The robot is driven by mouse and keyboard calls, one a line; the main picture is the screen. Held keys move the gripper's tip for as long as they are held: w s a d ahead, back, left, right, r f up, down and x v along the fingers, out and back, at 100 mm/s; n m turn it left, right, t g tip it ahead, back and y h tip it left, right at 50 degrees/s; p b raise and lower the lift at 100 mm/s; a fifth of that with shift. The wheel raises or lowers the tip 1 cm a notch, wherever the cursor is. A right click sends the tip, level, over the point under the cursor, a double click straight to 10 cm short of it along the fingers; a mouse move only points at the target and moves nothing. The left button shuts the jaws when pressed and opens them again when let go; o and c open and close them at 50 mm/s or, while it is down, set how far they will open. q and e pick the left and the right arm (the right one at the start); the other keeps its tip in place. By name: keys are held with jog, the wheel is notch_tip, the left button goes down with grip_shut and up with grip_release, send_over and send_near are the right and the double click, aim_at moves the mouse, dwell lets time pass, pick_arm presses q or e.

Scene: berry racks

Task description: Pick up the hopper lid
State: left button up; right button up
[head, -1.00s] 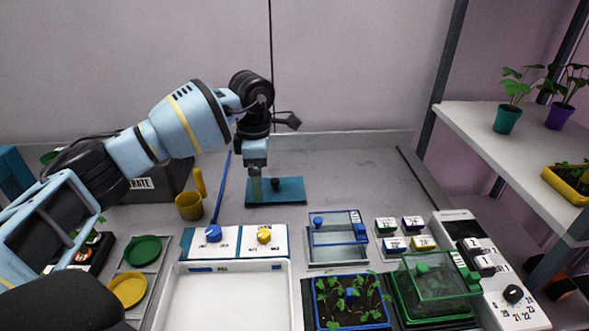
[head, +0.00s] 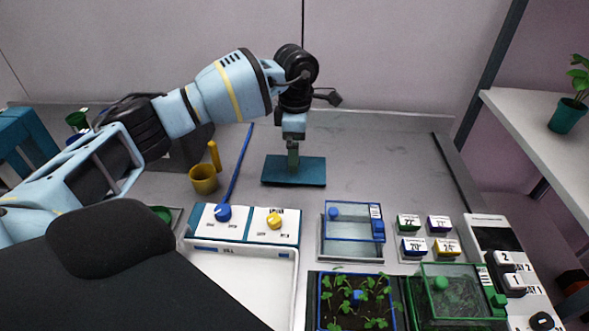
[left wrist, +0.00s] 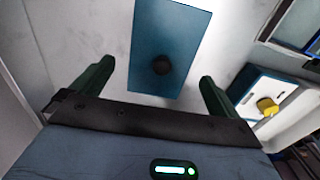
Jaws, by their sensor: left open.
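The hopper lid is a flat teal-blue plate (head: 309,177) with a dark round knob, lying on the grey counter behind the trays. It also shows in the left wrist view as a blue plate (left wrist: 178,32) with its black knob (left wrist: 161,64). My left gripper (head: 293,166) points down over the lid, and in the head view it hides the knob. In the left wrist view its two dark green fingers (left wrist: 156,74) are apart, empty, with the knob lined up between their tips. I cannot tell how far above the knob they are. My right gripper is out of view.
A yellow mug (head: 203,180) and a blue rod (head: 238,165) are left of the lid. In front stand a box with blue and yellow knobs (head: 247,225), a clear blue-edged box (head: 352,231) and seedling trays. The counter right of the lid is clear.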

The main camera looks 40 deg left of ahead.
pick_arm(q)
jog(key=f, duration=0.4)
jog(key=shift+s+f, duration=0.15)
jog(key=shift+s, duration=0.05)
jog(key=shift+f, duration=0.35)
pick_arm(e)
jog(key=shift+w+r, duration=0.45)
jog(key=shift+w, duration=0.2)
pick_arm(q)
jog(key=c, duration=0.7)
jog(key=shift+c, duration=0.3)
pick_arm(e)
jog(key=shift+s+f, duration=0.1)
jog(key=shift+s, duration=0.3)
pick_arm(q)
jog(key=shift+r, duration=0.1)
notch_tip(320, 180, up, 10)
jog(key=shift+f, duration=0.1)
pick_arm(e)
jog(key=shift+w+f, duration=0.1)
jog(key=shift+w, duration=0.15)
